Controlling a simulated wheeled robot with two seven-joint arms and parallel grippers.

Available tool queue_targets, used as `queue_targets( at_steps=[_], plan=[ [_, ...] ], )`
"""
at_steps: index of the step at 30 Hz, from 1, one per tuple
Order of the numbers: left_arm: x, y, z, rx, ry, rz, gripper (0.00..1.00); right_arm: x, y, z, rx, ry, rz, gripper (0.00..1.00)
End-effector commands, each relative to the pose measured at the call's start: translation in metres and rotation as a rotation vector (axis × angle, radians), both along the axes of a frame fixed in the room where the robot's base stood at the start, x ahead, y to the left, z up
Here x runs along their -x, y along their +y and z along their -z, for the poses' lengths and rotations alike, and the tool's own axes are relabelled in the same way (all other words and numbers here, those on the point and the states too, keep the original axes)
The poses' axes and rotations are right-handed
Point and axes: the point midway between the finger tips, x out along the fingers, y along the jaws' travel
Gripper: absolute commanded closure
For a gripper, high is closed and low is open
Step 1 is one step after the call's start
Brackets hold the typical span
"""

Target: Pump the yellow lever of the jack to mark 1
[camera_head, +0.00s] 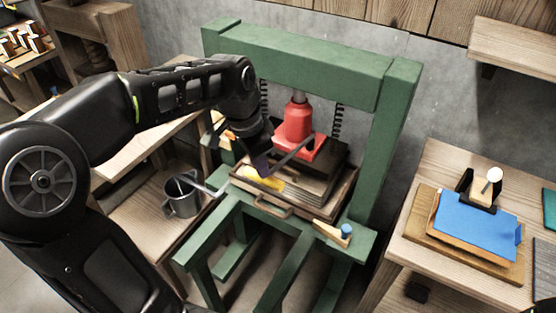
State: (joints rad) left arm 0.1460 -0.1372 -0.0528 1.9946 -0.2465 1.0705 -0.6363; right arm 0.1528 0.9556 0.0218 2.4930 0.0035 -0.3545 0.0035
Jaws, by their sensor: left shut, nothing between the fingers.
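The red jack (297,122) stands upright inside the green press frame (390,120), above a stack of dark and wooden boards (318,176). My left arm comes in from the left, and my left gripper (262,166) is at the front left of the jack. It is shut and empty. A thin dark bar (291,153) runs between the gripper and the jack; I cannot tell what it belongs to. A yellow piece (268,182) shows just below the fingertips; I cannot tell whether it is the lever or whether the gripper touches it. No mark 1 can be made out.
A wooden tray with a handle (272,205) holds the boards. A grey mug (181,196) stands on the left bench. A small wooden piece with a blue knob (340,233) lies on the frame's front rail. The right table (410,236) holds a blue sheet (475,223) on boards.

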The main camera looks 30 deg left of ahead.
Motion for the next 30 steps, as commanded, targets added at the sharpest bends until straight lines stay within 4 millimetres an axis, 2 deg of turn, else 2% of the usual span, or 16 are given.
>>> queue_targets(
  at_steps=[6,30],
  plan=[
    [0.000,0.000,0.028,0.000,0.001,0.001,1.00,-0.002,0.001,0.021,-0.005,-0.006,-0.002,0.48],
    [0.000,0.000,0.116,0.000,0.001,0.000,1.00,-0.004,0.001,0.089,-0.006,-0.013,-0.001,0.48]
  ],
)
